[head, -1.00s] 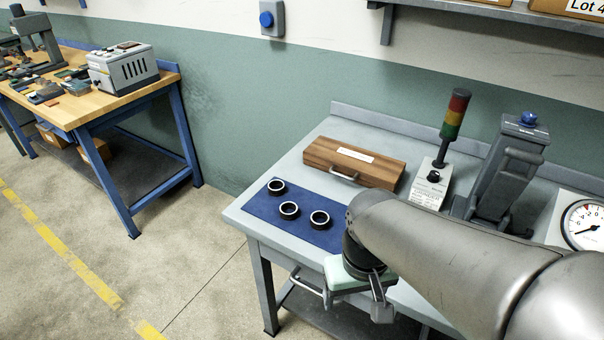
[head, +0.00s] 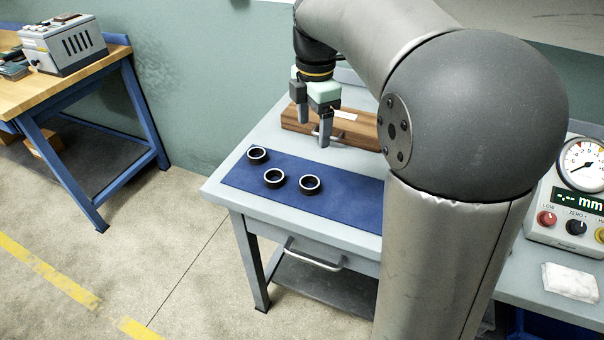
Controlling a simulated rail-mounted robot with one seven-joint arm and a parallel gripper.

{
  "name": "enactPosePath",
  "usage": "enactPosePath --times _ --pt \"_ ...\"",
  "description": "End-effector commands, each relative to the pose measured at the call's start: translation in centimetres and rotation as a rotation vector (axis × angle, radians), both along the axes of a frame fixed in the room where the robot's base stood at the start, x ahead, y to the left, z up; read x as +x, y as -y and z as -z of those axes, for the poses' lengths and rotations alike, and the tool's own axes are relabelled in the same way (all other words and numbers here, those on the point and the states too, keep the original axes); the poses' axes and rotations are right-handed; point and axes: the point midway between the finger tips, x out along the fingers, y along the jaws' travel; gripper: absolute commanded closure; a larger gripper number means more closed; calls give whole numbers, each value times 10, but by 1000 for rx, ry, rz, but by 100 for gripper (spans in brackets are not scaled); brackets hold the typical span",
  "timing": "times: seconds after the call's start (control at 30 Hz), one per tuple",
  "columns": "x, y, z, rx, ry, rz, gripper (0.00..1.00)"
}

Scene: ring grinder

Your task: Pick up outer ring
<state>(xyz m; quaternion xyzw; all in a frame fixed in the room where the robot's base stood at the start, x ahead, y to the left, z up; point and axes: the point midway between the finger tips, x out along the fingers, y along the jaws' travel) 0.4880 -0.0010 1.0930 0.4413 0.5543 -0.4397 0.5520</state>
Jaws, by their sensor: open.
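Three dark rings with light rims lie on the blue mat (head: 345,203) on the grey table. They are the back-left ring (head: 257,155), the middle ring (head: 274,178) and the right ring (head: 309,186). I cannot tell which of them is the outer ring. My gripper (head: 313,132) is open and empty, fingers pointing down. In the picture it shows above and behind the rings, in front of the wooden case. It is apart from all three rings.
A wooden case (head: 296,117) with a handle stands behind the mat. A gauge unit (head: 575,190) and a folded white cloth (head: 571,281) are at the right. My arm hides much of the table's middle. The mat's left part around the rings is clear.

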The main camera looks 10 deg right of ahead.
Motion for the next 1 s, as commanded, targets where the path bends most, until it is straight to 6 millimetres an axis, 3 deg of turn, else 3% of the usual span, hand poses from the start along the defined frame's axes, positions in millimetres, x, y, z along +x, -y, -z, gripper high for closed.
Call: enactPosePath --times 0.17,0.63,1.0 --pt "9 -1 6 -5 -4 -94 27" --pt "9 -1 101 -5 -5 -92 27" --pt "12 -1 134 -6 -2 -91 27"
